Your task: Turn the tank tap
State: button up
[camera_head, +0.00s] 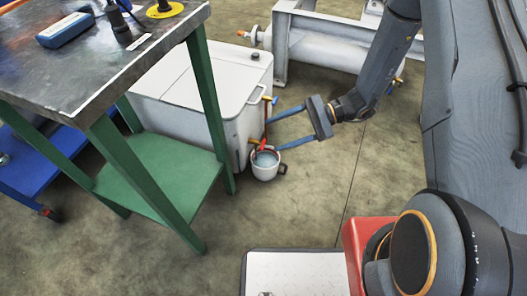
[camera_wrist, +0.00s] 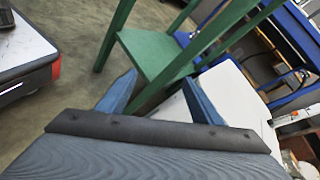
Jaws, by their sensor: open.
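The white tank (camera_head: 190,82) stands on the floor beside the green-legged table. A small tap with a red handle (camera_head: 263,144) is low on its right side, above a small white bucket (camera_head: 265,172) that holds greyish liquid. A second, brass tap with a blue handle (camera_head: 270,99) is higher on the same side. My gripper (camera_head: 261,136) is open, its blue fingers spread on either side of the red handle in the picture; contact cannot be told. In the wrist view my gripper (camera_wrist: 160,85) is open before the tank (camera_wrist: 235,95); the red-handled tap is hidden there.
The metal-topped table (camera_head: 100,70) with a green lower shelf (camera_head: 160,180) stands left of the tank. A white machine frame (camera_head: 335,42) is behind. A blue cart (camera_head: 40,175) is far left. The floor right of the bucket is clear.

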jog(key=w+f+m+t+y+b, duration=0.1)
jog(key=w+f+m+t+b, duration=0.2)
jog(key=f, duration=0.4)
jog(key=w+f+m+t+y+b, duration=0.1)
jog(key=w+f+y+b, duration=0.2)
jog(key=f, duration=0.5)
jog(key=m+t+b, duration=0.2)
jog(key=t+b, duration=0.2)
jog(key=t, duration=0.1)
send_near(263, 144)
jog(key=shift+w+a+r+h, duration=0.1)
jog(key=shift+w+a+h, duration=0.1)
jog(key=shift+a, duration=0.35)
jog(key=shift+w+a+r+h, duration=0.1)
jog(key=shift+w+a+h, duration=0.1)
jog(key=shift+a, duration=0.4)
jog(key=shift+m, duration=0.3)
jog(key=b+x, duration=0.2)
jog(key=x, duration=0.5)
jog(key=shift+a+f+b, duration=0.1)
jog(key=shift+a+b, duration=0.15)
jog(key=shift+b, duration=0.1)
jog(key=c, duration=1.1)
